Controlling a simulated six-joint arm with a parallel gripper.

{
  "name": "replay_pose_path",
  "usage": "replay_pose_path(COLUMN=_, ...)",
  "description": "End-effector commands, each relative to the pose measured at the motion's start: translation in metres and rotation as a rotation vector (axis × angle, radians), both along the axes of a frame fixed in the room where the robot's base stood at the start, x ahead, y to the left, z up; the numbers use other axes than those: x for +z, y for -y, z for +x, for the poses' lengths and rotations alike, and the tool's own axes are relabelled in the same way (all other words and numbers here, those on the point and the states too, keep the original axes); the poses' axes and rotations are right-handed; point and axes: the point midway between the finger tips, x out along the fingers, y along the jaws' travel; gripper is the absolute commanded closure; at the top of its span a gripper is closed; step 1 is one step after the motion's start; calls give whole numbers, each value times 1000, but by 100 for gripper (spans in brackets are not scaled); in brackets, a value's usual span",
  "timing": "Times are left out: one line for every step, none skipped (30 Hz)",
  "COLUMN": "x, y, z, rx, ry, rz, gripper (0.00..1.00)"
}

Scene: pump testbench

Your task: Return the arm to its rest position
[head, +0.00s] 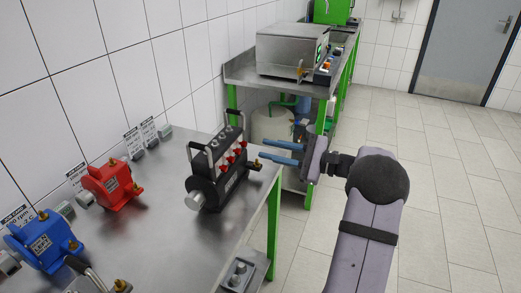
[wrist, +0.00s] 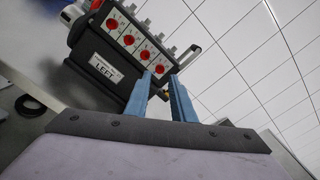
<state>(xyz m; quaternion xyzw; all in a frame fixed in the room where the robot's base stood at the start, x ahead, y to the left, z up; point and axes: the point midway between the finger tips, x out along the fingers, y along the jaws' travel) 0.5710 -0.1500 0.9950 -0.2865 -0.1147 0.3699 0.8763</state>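My gripper (head: 263,148) is held in the air beside the right end of the steel bench, its two blue fingers pointing left. The fingers are apart with nothing seen between them. They also show in the wrist view (wrist: 160,75). The black valve block (head: 217,178) with red knobs and two upright handles stands on the bench just left of the fingertips. A gap shows between fingertips and block in the head view.
A red pump (head: 110,185) and a blue pump (head: 42,243) stand on the steel bench (head: 165,225) at left. A second bench behind carries a steel box (head: 290,50), with a tank (head: 272,127) below. The tiled floor (head: 445,215) at right is clear.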

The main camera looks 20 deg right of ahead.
Motion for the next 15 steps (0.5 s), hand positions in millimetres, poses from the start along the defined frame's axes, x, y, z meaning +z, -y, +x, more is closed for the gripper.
replay_pose_path(x=0, y=5, z=-4, rx=-2, ry=1, rz=0, gripper=78)
replay_pose_path(x=0, y=6, z=-5, rx=-2, ry=1, rz=0, gripper=78)
replay_pose_path(x=0, y=8, z=-7, rx=-1, ry=1, rz=0, gripper=78)
replay_pose_path(x=0, y=9, z=-8, rx=-1, ry=1, rz=0, gripper=78)
replay_pose_path(x=0, y=9, z=-9, rx=0, ry=1, rz=-1, gripper=78)
replay_pose_path(x=0, y=10, z=-10, rx=1, ry=0, rz=-1, gripper=78)
replay_pose_path(x=0, y=11, z=-11, rx=1, ry=0, rz=-1, gripper=78)
replay_pose_path(x=0, y=11, z=-11, rx=1, ry=0, rz=-1, gripper=78)
replay_pose_path(x=0, y=11, z=-11, rx=1, ry=0, rz=-1, gripper=78)
replay_pose_path(x=1, y=11, z=-11, rx=1, ry=0, rz=-1, gripper=78)
replay_pose_path(x=1, y=11, z=-11, rx=1, ry=0, rz=-1, gripper=78)
replay_pose_path(x=1, y=11, z=-11, rx=1, ry=0, rz=-1, gripper=78)
replay_pose_path(x=1, y=11, z=-11, rx=1, ry=0, rz=-1, gripper=78)
replay_pose_path(x=1, y=11, z=-11, rx=1, ry=0, rz=-1, gripper=78)
replay_pose_path(x=1, y=11, z=-11, rx=1, ry=0, rz=-1, gripper=78)
